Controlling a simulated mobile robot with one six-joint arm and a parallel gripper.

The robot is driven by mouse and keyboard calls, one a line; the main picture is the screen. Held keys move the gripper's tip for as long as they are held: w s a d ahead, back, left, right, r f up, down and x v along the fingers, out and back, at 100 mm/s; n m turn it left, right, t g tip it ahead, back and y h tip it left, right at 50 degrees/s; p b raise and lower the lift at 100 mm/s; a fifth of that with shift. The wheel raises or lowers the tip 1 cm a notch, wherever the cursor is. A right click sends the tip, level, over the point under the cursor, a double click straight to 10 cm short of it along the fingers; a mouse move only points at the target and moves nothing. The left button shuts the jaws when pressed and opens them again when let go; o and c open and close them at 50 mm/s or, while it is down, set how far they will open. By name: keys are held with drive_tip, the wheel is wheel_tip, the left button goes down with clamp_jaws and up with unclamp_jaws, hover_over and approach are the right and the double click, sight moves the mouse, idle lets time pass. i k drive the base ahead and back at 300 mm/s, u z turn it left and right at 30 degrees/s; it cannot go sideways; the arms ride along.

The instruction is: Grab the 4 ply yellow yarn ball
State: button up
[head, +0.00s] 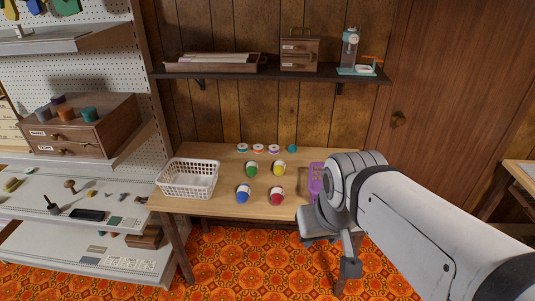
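A yellow yarn ball (278,168) with a pale band sits on the wooden table (222,207), right of a green ball (251,168). A blue ball (243,194) and a red ball (276,192) sit nearer the front edge. Any ply marking on them is too small to read. My gripper (350,268) appears low at the right, in front of the table and apart from the balls. Its fingers are too unclear to tell whether they are open or shut. My arm comes in from the right.
A white basket (188,178) stands at the table's left. A purple basket (316,180) at the right is partly hidden by my arm. Several small round items (258,148) line the back edge. A wall shelf (220,73) hangs above, and shelving (100,210) stands left.

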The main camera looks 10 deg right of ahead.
sight(279, 169)
drive_tip(key=u, duration=0.3)
drive_tip(key=i, duration=1.6)
drive_tip(key=z, duration=0.7)
